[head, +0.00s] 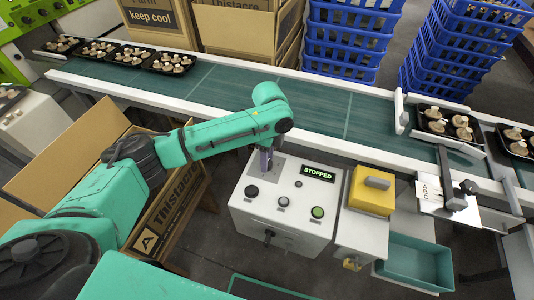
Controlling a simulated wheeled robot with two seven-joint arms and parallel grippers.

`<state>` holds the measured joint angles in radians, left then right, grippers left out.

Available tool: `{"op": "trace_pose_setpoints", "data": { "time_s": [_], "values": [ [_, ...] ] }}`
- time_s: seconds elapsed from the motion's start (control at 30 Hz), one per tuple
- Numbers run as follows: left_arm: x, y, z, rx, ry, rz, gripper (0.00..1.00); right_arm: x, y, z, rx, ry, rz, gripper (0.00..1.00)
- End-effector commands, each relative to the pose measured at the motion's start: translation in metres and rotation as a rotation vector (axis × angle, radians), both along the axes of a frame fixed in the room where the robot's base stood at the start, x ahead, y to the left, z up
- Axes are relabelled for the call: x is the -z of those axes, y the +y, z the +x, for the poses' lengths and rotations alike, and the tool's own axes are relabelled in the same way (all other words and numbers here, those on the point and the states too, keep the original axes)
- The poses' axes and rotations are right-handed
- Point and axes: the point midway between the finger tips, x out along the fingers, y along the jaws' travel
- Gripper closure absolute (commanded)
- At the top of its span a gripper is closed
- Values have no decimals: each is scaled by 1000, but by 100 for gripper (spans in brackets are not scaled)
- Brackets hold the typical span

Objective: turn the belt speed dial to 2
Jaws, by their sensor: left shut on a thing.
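The white control box (297,238) stands in front of the belt. Its small display (318,173) reads STOPPED in green. My left arm reaches in from the left, and my left gripper (266,161) points down at the grey plate on the upper left of the box's top. It is shut on the belt speed dial there; the gripper and wrist hide the dial and its scale, so its setting cannot be read. A black button (252,191), a grey knob (283,201) and a green button (317,212) sit along the panel's near edge. My right gripper is not in view.
The green belt (330,110) runs behind the box, with mushroom trays (126,56) at the left and another tray (446,124) at the right. A yellow device (371,195) and a teal bin (415,262) stand right of the box. An open carton (170,212) is at the left.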

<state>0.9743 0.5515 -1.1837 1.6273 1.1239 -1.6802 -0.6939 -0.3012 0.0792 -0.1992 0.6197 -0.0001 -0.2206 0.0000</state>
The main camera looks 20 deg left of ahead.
Motion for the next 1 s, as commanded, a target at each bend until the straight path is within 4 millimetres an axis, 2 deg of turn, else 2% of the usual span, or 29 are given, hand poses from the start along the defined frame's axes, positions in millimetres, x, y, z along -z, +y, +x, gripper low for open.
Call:
{"op": "trace_pose_setpoints", "data": {
  "time_s": [0.03,0.4,0.7,1.0],
  "values": [
    [-7,-1,-1,39,4,-1,100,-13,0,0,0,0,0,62],
    [-5,-1,-1,386,2,-2,100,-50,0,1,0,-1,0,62],
    [-3,-1,-1,636,2,-2,100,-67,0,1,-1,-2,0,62],
    [-2,-2,-1,788,0,-2,100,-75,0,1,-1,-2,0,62]
  ]
}}
